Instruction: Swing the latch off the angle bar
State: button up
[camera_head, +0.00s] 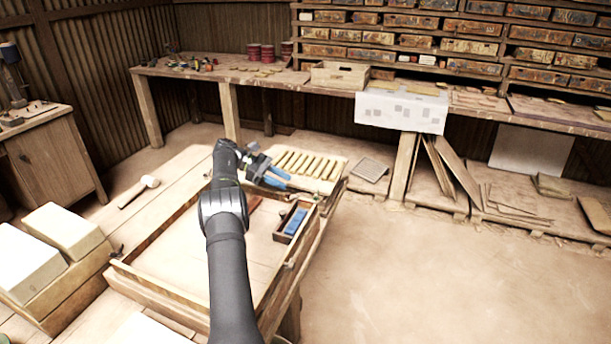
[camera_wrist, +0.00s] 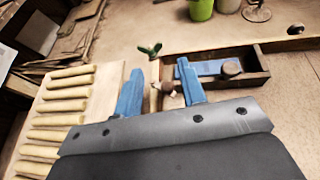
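My gripper (camera_head: 270,175) is over the far right part of the wooden press frame (camera_head: 150,282), near the rack of tan bars. In the wrist view my gripper (camera_wrist: 158,88) has its two blue fingers spread, with a gap between them. A thin pale wooden strip (camera_wrist: 155,72) shows in that gap, with a small brownish end close to the right finger; I cannot tell whether they touch. A small green wing-shaped piece (camera_wrist: 150,50) sits just beyond the fingertips. I cannot tell for certain which piece is the latch or the angle bar.
A rack of several tan bars (camera_wrist: 62,105) lies left of the fingers. A small wooden box (camera_wrist: 262,75) with a blue item (camera_wrist: 215,68) stands to the right. A green cup (camera_wrist: 201,9) is farther off. A mallet (camera_head: 148,182) lies left on the bench. Pale blocks (camera_head: 66,230) stand left.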

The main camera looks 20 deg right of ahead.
jog(key=s+d+r, duration=0.6)
jog(key=s+d, duration=0.1)
jog(key=s, duration=0.2)
jog(key=shift+s+r, duration=0.15)
jog(key=shift+r, duration=0.25)
jog(key=shift+o, duration=0.2)
notch_tip(320, 180, up, 5)
jog(key=m+t+y, duration=0.7)
jog(key=m+t, duration=0.3)
jog(key=m, duration=1.2)
send_over(288, 193)
jog(key=s+a, duration=0.4)
jog(key=a, duration=0.2)
jog(key=x, duration=1.1)
jog(key=w+x, duration=0.1)
jog(key=x, duration=0.4)
jog(key=shift+w+d, duration=0.1)
jog(key=shift+d, duration=0.1)
grip_shut()
